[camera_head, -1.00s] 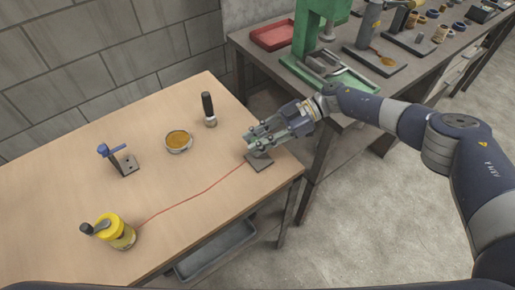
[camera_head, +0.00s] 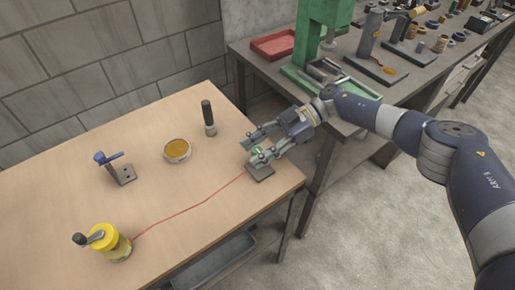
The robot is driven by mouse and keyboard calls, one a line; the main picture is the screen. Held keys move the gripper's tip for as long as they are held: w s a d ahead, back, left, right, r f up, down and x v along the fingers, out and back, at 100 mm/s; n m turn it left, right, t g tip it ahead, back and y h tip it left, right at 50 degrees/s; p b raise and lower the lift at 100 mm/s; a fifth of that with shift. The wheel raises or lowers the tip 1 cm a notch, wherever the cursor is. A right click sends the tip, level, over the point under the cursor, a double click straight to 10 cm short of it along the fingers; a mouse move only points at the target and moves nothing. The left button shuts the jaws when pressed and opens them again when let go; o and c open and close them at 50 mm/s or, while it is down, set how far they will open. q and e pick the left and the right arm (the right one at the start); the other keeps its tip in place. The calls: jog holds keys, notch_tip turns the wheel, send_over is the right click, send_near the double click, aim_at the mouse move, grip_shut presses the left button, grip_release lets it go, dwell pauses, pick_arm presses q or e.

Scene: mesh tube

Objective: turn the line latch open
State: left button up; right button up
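A red line (camera_head: 200,203) runs across the wooden table from a yellow reel with a crank (camera_head: 108,242) to a small fitting on a dark base plate (camera_head: 261,173) near the right edge. A small green part (camera_head: 257,151) shows at that fitting, which looks like the line latch; its exact position is too small to tell. My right gripper (camera_head: 253,152) is at the fitting, its two fingers apart with the green part between them. I cannot tell whether they touch it. My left gripper is not in view.
A bracket with a blue lever (camera_head: 112,160), a round dish with amber contents (camera_head: 177,150) and a black-handled tool (camera_head: 208,117) stand on the wooden table (camera_head: 60,205). A darker bench with a green press (camera_head: 318,40) and red tray (camera_head: 272,45) stands behind at right.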

aim_at(257, 149)
jog(key=shift+r, duration=0.1)
jog(key=shift+d+r, duration=0.1)
jog(key=shift+r, duration=0.25)
notch_tip(257, 149, up, 9)
jog(key=shift+r, duration=0.1)
dwell(0.5)
